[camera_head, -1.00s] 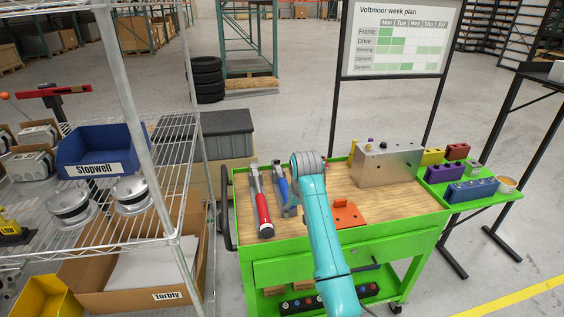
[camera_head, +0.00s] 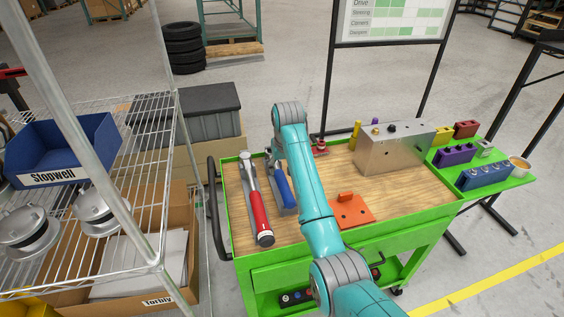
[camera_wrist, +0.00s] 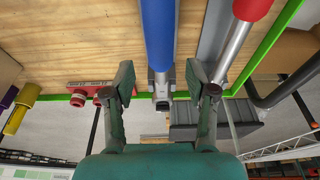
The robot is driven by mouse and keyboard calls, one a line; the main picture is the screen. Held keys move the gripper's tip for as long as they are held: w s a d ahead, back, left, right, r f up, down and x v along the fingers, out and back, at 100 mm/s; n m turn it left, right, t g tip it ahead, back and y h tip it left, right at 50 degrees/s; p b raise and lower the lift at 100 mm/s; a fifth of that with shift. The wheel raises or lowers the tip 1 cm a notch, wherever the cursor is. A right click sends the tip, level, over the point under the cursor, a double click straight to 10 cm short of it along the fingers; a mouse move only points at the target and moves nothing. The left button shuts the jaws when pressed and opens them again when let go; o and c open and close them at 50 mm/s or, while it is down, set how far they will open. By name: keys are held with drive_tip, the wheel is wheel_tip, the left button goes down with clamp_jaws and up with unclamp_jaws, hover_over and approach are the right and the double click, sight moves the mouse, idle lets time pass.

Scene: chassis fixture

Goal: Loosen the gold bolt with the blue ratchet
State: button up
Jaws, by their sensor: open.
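The blue ratchet (camera_head: 283,188) lies on the wooden cart top, partly hidden by my arm in the head view. In the wrist view its blue handle (camera_wrist: 158,35) runs down from the top edge to a grey metal end between my fingers. My gripper (camera_wrist: 162,82) is open, with one finger on each side of the ratchet's line; contact cannot be told. The grey metal block (camera_head: 388,155) stands at the cart's back right, with small bolt-like parts on top. My gripper is hidden in the head view.
A red-handled tool (camera_head: 258,212) lies left of the ratchet and shows close by in the wrist view (camera_wrist: 240,30). An orange plate (camera_head: 352,210) lies right of my arm. Coloured blocks and a cup (camera_head: 519,167) stand on the right side shelf. A wire rack stands left.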

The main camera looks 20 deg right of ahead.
sight(281, 176)
drive_tip(key=shift+x, duration=3.85)
clamp_jaws()
drive_tip(key=shift+w+r+v, duration=0.1)
drive_tip(key=shift+w+v, duration=0.2)
drive_tip(key=shift+v, duration=0.85)
drive_tip(key=shift+w+r+v, duration=0.1)
drive_tip(key=shift+w+v, duration=0.15)
drive_tip(key=shift+v, duration=0.9)
drive_tip(key=shift+w+v, duration=0.3)
drive_tip(key=shift+v, duration=0.9)
drive_tip(key=shift+d, duration=0.1)
